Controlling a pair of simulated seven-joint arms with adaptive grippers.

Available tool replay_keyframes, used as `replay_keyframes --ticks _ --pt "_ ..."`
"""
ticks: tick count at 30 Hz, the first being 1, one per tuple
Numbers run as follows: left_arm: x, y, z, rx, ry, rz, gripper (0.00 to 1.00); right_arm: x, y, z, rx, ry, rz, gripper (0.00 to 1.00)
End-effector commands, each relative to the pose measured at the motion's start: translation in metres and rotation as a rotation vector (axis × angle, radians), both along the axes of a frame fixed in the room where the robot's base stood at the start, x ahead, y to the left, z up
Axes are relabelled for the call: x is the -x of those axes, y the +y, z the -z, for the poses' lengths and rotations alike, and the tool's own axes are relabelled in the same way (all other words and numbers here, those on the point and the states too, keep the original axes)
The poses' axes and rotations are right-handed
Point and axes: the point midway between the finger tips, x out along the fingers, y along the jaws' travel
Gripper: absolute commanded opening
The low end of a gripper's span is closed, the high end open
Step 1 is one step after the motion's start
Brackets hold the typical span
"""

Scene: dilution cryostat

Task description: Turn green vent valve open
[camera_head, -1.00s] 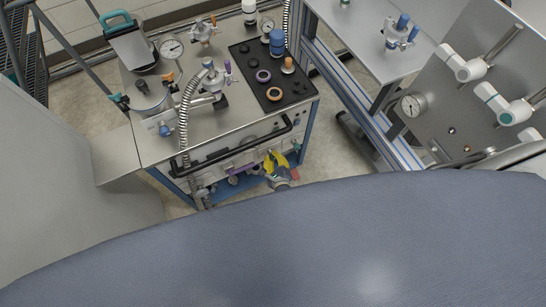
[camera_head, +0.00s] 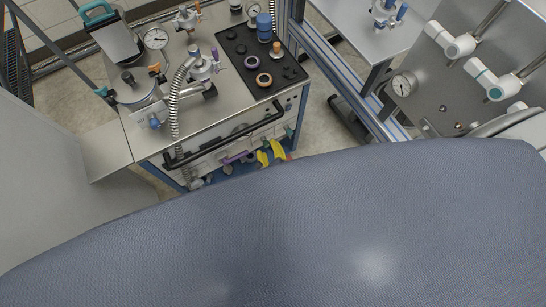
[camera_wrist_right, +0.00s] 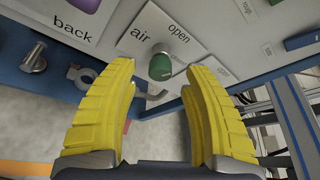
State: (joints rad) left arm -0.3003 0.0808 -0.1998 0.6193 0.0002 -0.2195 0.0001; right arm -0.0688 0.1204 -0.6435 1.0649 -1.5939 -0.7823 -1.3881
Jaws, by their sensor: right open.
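The green vent valve (camera_wrist_right: 160,66) is a small green-tipped handle on a metal stem, on a pale panel plate marked "air" and "open". My right gripper (camera_wrist_right: 160,72) has two yellow ribbed fingers spread apart, one on each side of the green handle in the right wrist view. A gap shows between the handle and each finger, and I see no contact. In the head view the right gripper's yellow fingers (camera_head: 270,152) show at the lower front of the cart, and my own body hides the rest of it. My left gripper is not in view.
A purple handle (camera_wrist_right: 86,4) sits on the neighbouring plate marked "back". A metal knob (camera_wrist_right: 35,60) is at the left. The steel cart (camera_head: 215,106) has a black front rail (camera_head: 222,139) above the fingers. A blue frame post stands to its right.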

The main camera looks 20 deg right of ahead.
Motion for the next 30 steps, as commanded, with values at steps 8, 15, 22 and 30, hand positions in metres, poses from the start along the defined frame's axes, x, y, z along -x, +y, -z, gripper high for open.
replay_keyframes --ticks 8,15,22,30 --pt "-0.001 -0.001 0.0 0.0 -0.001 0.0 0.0 0.049 0.003 -0.015 -0.001 0.004 0.0 0.48" --pt "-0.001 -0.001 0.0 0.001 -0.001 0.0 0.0 0.076 0.005 -0.024 0.0 0.003 0.0 0.48" --pt "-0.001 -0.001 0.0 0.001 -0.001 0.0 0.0 0.086 0.006 -0.028 0.0 0.003 0.0 0.48" --pt "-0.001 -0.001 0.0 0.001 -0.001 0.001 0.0 0.087 0.006 -0.028 0.0 0.003 0.0 0.48"
